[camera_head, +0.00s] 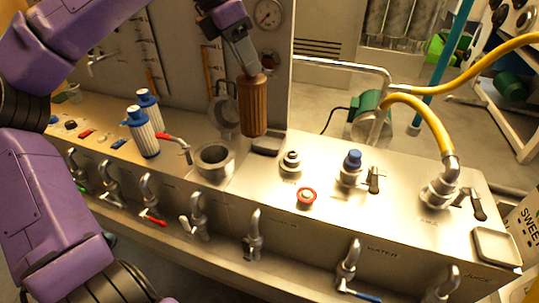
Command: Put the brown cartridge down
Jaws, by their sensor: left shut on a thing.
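The brown cartridge (253,104) is a ribbed cylinder, held upright in the head view just above centre. My left gripper (249,70) comes down from above and is shut on its top end. The cartridge's lower end is over the back part of the steel counter (330,199), near a dark flat pad (266,144). I cannot tell whether it touches the counter. An open round metal socket (214,158) sits in the counter to the left of the cartridge and nearer to me. My right gripper is not in view.
Two white cartridges with blue caps (144,132) stand to the left, beside a red-handled valve (176,143). A red button (306,197), a blue-capped fitting (352,164) and a yellow hose (424,105) are to the right. Several taps line the front. A tall panel with a gauge (268,13) stands behind.

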